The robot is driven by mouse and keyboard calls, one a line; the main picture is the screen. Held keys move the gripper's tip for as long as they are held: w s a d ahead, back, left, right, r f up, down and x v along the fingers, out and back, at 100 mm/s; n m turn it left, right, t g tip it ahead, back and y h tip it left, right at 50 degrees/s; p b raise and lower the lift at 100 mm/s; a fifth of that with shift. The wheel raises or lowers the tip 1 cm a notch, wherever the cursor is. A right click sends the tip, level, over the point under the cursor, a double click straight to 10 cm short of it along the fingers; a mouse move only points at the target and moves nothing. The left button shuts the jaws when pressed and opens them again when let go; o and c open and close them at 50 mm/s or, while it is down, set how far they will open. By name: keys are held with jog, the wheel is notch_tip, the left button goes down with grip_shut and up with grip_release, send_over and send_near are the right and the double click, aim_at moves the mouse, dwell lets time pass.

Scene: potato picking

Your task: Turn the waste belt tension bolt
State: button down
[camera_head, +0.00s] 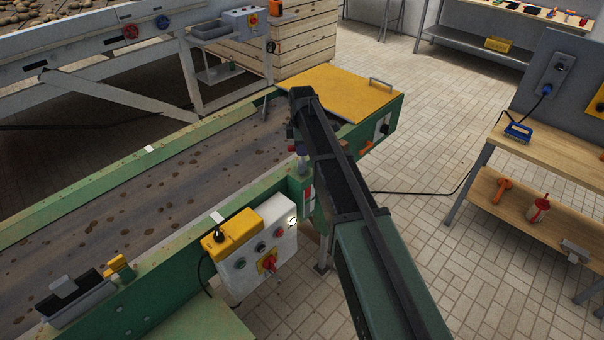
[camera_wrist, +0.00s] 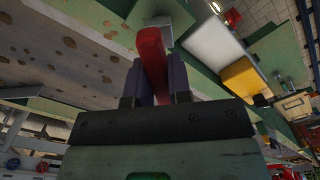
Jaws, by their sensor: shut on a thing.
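My gripper (camera_wrist: 157,80) is in the lower middle of the wrist view, its two purple-grey fingers shut on a red handle-like piece (camera_wrist: 151,45). The red piece sticks out past the fingertips; what its far end meets cannot be made out. In the head view my gripper (camera_head: 297,150) is small and partly covered by my arm, by the near side of the green-framed waste belt (camera_head: 165,205). I cannot pick out the tension bolt in either view. An orange part (camera_head: 365,147) shows on the belt's end frame, right of my arm.
A control box (camera_head: 272,245) with a red switch and a yellow-topped unit (camera_head: 232,234) hang on the belt's near side. A yellow cover (camera_head: 338,92) lies over the belt end. A wooden workbench (camera_head: 560,150) stands right. The tiled floor between is clear except for a cable.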

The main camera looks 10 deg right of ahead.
jog(key=shift+f+b, duration=0.9)
jog(key=shift+f, duration=0.15)
jog(key=n, duration=0.3)
jog(key=shift+n, duration=0.4)
jog(key=n, duration=1.1)
jog(key=shift+m, duration=0.5)
